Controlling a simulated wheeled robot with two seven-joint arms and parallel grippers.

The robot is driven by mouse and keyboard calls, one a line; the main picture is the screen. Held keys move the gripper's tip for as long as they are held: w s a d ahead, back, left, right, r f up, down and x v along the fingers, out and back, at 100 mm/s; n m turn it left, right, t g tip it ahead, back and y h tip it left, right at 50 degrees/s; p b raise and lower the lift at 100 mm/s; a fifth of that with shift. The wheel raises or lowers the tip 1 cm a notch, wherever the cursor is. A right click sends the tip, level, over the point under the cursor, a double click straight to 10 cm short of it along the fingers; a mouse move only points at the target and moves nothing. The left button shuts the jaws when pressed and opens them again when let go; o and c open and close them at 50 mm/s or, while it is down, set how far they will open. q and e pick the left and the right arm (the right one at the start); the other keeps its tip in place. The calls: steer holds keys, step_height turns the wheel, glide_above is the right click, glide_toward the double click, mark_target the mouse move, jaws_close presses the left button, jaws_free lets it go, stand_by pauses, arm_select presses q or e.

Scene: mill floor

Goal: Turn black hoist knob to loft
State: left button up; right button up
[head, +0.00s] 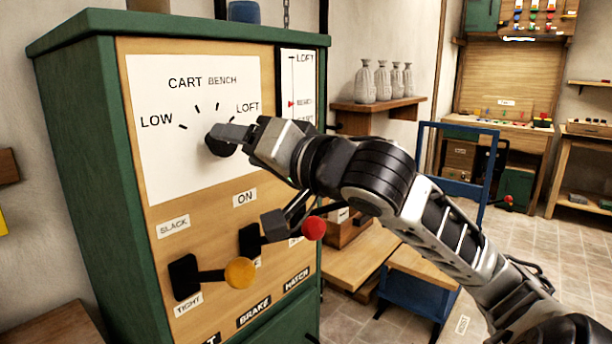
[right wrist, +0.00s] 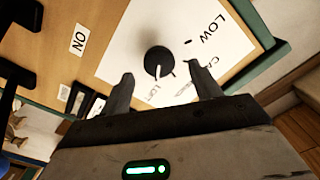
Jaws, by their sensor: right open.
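The black hoist knob (head: 216,147) sits on a white dial plate marked LOW, CART, BENCH and LOFT, on the front of a green cabinet. My right gripper (head: 228,140) is at the knob and partly covers it in the head view. In the right wrist view the knob (right wrist: 156,58) lies ahead of the open jaws (right wrist: 162,82), roughly between the fingertips; contact cannot be made out. A white mark on the knob points toward the picture's bottom, where the LOFT label is partly visible. My left gripper is not in view.
Below the dial, levers with a yellow ball (head: 240,272) and a red ball (head: 313,228) stick out under my right arm. A scale strip (head: 293,85) with a red pointer near BENCH is right of the dial. A blue frame cart (head: 425,285) stands to the right.

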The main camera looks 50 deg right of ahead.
steer(key=shift+s+f+b, duration=0.25)
steer(key=shift+f+b, duration=0.05)
steer(key=shift+b, duration=0.75)
arm_select(q)
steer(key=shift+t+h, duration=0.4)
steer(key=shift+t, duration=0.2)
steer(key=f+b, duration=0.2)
steer(key=b, duration=0.2)
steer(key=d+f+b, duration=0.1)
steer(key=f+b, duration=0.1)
steer(key=b, duration=0.2)
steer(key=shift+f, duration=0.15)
arm_select(e)
steer(key=s, duration=0.9)
steer(key=shift+s+d+r, duration=0.2)
steer(key=shift+s+d, duration=0.2)
steer(key=shift+d, duration=0.05)
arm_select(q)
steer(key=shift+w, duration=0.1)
